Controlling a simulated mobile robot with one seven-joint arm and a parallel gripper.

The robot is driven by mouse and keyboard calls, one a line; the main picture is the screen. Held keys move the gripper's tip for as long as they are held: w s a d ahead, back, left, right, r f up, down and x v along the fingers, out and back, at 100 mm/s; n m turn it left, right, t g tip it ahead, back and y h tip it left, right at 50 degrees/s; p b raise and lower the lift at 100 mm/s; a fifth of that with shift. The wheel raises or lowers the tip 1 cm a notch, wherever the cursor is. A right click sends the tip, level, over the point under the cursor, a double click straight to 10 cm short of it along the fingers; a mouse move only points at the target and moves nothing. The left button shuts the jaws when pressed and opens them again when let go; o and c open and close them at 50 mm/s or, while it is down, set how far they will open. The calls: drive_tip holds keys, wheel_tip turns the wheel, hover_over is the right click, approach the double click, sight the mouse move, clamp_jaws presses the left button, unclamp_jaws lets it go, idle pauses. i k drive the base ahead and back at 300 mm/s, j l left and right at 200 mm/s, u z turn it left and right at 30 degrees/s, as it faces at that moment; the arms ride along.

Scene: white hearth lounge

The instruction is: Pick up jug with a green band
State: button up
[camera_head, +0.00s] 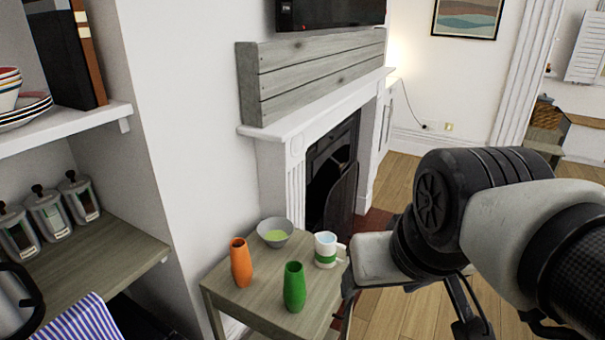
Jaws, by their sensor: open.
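The jug with a green band (325,251) is white with a handle on its right side. It stands upright near the back right edge of a small wooden table (233,304). My gripper (408,308) is in front of and to the right of the jug in the picture, close to the camera. Its dark fingers point down and are spread apart, partly hidden by my arm. I see nothing held between them. The gripper appears apart from the jug.
An orange vase (241,263), a green vase (294,288) and a grey bowl (275,233) share the table with the jug. A fireplace (335,175) with a mantel stands behind. Shelves (70,128) are at left. Wooden floor (405,172) lies open beyond the hearth.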

sight(325, 257)
drive_tip(key=i+l+u, duration=0.1)
drive_tip(key=l+u, duration=0.15)
drive_tip(key=u, duration=0.15)
drive_tip(key=l+u, duration=0.3)
drive_tip(key=u, duration=0.15)
drive_tip(key=i+l+u, duration=0.1)
drive_tip(key=l+u, duration=0.5)
drive_tip(key=u, duration=0.25)
drive_tip(key=k+l+u, duration=0.1)
drive_tip(key=l+u, duration=0.15)
drive_tip(key=u, duration=0.15)
